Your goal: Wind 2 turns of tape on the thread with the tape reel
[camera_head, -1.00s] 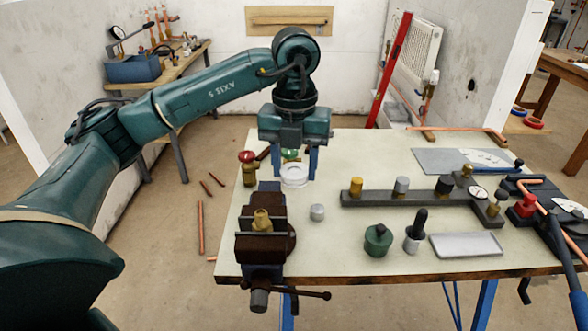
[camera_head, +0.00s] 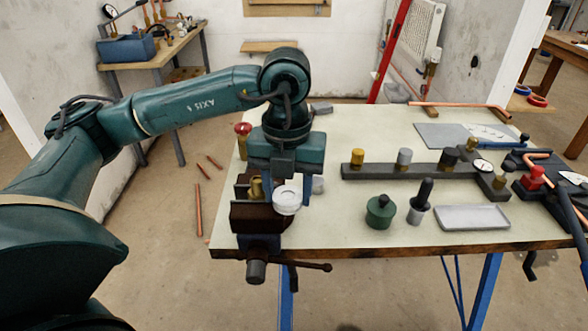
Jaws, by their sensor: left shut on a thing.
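A white tape reel (camera_head: 287,205) is held between the blue fingers of my left gripper (camera_head: 288,191), which is shut on it. The reel is at the right side of the dark brown bench vise (camera_head: 257,218), close to a brass fitting (camera_head: 256,187) that stands upright in the vise jaws. The gripper body hides part of the space behind the reel. I cannot tell whether the reel touches the fitting, and the thread and any tape on it are too small to make out. My right gripper is not in view.
A grey cylinder (camera_head: 318,185) stands just right of the reel. A dark rail with several fittings (camera_head: 404,171), a green pot (camera_head: 380,212), a brush-like tool (camera_head: 421,200) and a grey tray (camera_head: 472,217) are further right. The bench top (camera_head: 340,225) in front of them is clear.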

